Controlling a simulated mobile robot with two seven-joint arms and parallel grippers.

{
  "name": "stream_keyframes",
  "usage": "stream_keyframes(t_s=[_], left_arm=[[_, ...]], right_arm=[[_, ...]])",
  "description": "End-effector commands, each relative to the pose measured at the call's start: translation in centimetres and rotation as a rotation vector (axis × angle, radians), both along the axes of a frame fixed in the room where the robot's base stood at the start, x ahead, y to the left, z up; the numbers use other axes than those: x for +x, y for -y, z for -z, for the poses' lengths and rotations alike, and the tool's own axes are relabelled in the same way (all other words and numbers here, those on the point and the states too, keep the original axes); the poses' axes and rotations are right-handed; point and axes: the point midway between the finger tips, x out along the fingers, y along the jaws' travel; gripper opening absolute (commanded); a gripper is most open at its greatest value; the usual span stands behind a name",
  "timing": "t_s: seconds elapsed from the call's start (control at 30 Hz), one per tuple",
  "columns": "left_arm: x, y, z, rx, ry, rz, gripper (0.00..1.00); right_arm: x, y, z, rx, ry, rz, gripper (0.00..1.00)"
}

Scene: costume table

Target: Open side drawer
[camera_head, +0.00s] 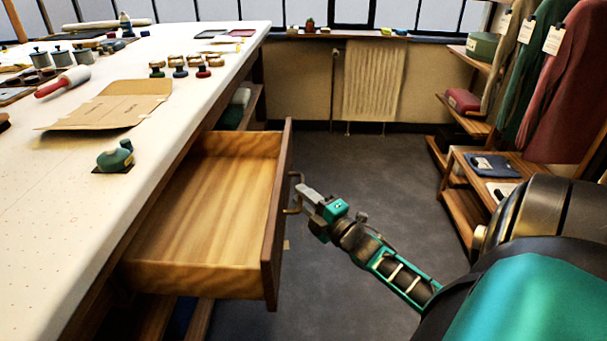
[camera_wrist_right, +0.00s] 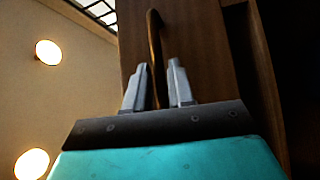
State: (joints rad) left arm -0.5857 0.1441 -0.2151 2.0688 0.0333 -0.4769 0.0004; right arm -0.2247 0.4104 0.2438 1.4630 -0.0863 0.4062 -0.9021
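The side drawer (camera_head: 205,205) is pulled out from under the white table and is empty inside. Its dark wooden front (camera_head: 277,220) faces right and carries a bent metal handle (camera_head: 297,179). My right gripper (camera_head: 303,191) is at the handle in the head view. In the right wrist view the handle (camera_wrist_right: 153,35) runs between the two grey fingers (camera_wrist_right: 157,75), with a narrow gap on each side. The fingers are open around the handle. My left gripper is not in view.
A wooden shelf (camera_head: 465,205) with hanging garments stands at right. The grey floor (camera_head: 370,165) between is clear.

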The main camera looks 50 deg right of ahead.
Motion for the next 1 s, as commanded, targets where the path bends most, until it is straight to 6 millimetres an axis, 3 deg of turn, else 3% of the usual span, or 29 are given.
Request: stream_keyframes(t_s=[0.13, 0.47, 0.67, 1.0], left_arm=[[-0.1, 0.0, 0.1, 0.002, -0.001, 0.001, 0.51], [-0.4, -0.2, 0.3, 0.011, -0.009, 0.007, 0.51], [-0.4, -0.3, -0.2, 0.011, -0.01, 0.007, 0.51], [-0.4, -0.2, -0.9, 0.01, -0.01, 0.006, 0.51]], right_arm=[[0.0, 0.0, 0.0, 0.0, 0.0, 0.0, 0.38], [-0.5, 0.0, 0.1, 0.001, -0.001, 0.001, 0.38], [-3.5, -0.3, 0.5, 0.001, -0.004, 0.001, 0.38], [-10.6, -0.7, 1.4, 0.0, -0.003, 0.002, 0.38]])
